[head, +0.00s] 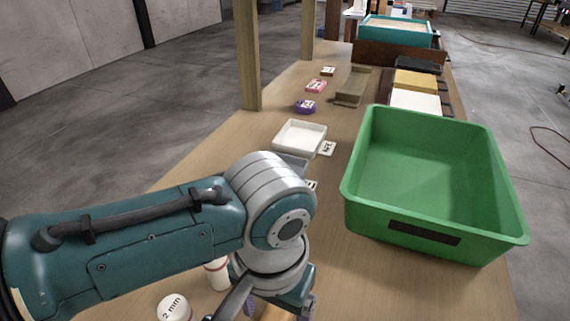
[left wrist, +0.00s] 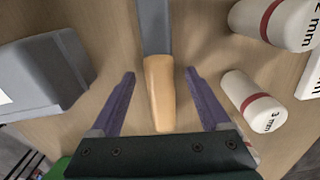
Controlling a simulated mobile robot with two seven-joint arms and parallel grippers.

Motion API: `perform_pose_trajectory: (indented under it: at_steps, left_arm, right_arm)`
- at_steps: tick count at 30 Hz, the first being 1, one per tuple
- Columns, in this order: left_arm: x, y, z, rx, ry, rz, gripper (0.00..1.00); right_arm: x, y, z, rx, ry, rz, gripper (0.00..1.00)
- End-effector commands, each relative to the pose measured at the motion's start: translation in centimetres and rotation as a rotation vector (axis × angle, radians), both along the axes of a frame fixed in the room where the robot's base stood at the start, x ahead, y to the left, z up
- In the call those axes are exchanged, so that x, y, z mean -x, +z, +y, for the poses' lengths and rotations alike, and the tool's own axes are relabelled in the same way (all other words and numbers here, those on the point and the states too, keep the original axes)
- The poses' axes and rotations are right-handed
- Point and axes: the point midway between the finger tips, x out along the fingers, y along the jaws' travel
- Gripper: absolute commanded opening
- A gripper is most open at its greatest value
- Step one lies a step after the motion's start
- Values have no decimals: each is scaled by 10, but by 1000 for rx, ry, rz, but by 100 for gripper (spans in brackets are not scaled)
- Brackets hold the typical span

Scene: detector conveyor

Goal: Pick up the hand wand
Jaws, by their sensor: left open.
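The hand wand (left wrist: 160,85) has a tan-orange handle and a flat grey upper part. In the left wrist view it lies on the wooden table. My left gripper (left wrist: 160,74) is open, with one purple finger on each side of the handle and a visible gap on both sides. I cannot tell the height of the fingers over the table. In the head view my own arm hides most of the wand and much of the gripper at the bottom. My right gripper is in neither view.
White cylinders with red bands, one marked 3 mm (left wrist: 258,103), stand close to the right finger. A grey block-like container (left wrist: 40,75) is on the left. A large green bin (head: 440,175) and a white tray (head: 300,136) sit farther along the table.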

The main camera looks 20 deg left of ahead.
Motion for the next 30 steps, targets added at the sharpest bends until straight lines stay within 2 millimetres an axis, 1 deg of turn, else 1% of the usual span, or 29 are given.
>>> perform_pose_trajectory:
  at_steps: [3, 24, 25, 30]
  left_arm:
    - [0, 1, 0, 0, -1, -1, 80]
    - [0, 1, 0, 0, -1, 0, 1]
    - [0, 1, 0, 0, -1, 0, 0]
    - [0, 1, 0, 0, -1, 0, 0]
  right_arm:
    - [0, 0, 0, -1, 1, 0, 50]
    - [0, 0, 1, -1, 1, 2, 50]
    - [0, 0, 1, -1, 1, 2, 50]
    - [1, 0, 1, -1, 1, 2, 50]
